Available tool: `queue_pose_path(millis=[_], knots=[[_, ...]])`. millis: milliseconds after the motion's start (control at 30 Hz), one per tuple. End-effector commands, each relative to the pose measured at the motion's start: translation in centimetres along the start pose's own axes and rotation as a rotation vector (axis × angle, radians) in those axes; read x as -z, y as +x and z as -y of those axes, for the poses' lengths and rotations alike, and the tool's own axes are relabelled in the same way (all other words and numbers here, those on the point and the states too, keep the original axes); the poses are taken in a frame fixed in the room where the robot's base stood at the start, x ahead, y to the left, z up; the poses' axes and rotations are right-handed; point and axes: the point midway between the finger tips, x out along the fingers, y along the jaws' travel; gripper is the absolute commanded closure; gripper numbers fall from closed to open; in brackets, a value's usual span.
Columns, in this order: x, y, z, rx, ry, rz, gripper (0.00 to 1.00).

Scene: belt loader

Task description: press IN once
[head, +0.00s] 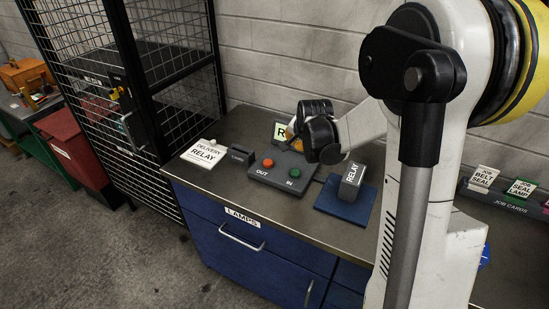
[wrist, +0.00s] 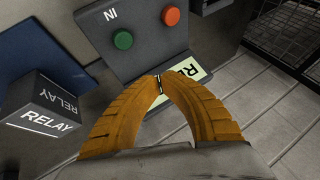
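A dark grey control box stands on the metal bench top in the head view (head: 268,179). Its red-orange OUT button (head: 268,163) is on the left and its green IN button (head: 295,173) on the right. In the wrist view the green button (wrist: 123,39) and the red-orange button (wrist: 171,16) are both uncovered. My gripper (wrist: 160,82) has its orange fingers brought together at the tips, with nothing seen between them. The tips appear over the edge of the box, apart from both buttons. In the head view the fingers are partly hidden behind my wrist.
A relay block (head: 351,181) on a blue mat (head: 345,204) stands right of the box. A DELIVERY RELAY card (head: 205,153) lies left. A pale card (head: 280,131) stands behind the box. A wire cage (head: 185,95) rises at left; a job-card rack (head: 509,205) is far right.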

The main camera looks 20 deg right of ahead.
Motion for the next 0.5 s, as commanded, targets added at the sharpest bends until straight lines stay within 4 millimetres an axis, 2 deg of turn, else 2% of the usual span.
queue_pose_path(millis=[133,500], knots=[[0.49,0.86,-0.24,-0.003,0.027,-0.004,1.0],[0.43,0.98,-0.28,-0.003,0.027,-0.004,1.0]])
